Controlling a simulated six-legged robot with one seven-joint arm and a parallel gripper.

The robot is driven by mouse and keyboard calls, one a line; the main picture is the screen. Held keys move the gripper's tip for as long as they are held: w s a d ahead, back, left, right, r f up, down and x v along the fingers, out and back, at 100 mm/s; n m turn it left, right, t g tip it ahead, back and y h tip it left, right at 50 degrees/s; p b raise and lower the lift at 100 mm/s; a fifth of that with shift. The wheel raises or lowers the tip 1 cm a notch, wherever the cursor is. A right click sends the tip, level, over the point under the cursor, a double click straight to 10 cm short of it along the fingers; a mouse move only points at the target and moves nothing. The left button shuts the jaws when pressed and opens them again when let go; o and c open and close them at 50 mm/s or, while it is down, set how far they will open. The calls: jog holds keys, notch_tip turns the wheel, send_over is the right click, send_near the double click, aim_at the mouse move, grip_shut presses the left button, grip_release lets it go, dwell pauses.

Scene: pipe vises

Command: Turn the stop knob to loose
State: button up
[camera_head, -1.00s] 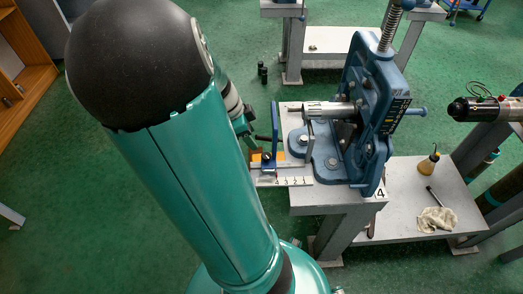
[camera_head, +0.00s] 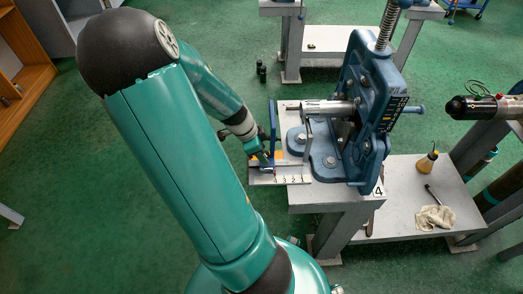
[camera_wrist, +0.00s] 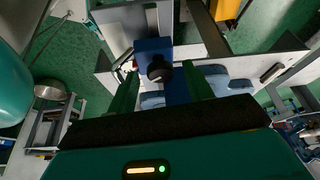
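A black round knob (camera_wrist: 158,68) sits on a blue block (camera_wrist: 153,46) in the wrist view. My gripper (camera_wrist: 162,85) is open, with one green finger on each side of the knob and gaps visible between them. I cannot tell whether the fingertips reach the knob's depth. In the head view my gripper (camera_head: 263,160) is low at the near left end of a numbered rail (camera_head: 294,180), beside an upright blue stop plate (camera_head: 273,122). The knob is hidden there behind my gripper. Any loose or tight marking is too small to read.
A blue pipe vise (camera_head: 365,110) holding a metal pipe (camera_head: 325,108) stands on the grey bench (camera_head: 335,197), right of my gripper. A lower shelf (camera_head: 395,225) holds an oil bottle (camera_head: 427,164) and a rag (camera_head: 435,217). Green floor is free at left.

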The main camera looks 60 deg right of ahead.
jog(key=c, duration=0.8)
jog(key=shift+c, duration=0.2)
jog(key=shift+n, duration=0.3)
jog(key=n+t+h, duration=0.1)
jog(key=n, duration=0.2)
jog(key=shift+s+a, duration=0.1)
jog(key=shift+a, duration=0.05)
jog(key=n+t, duration=0.1)
jog(key=n, duration=0.4)
jog(key=shift+s+t+h, duration=0.2)
jog(key=shift+t+h, duration=0.2)
jog(key=o, duration=1)
jog(key=shift+c, duration=0.2)
jog(key=shift+r, duration=0.15)
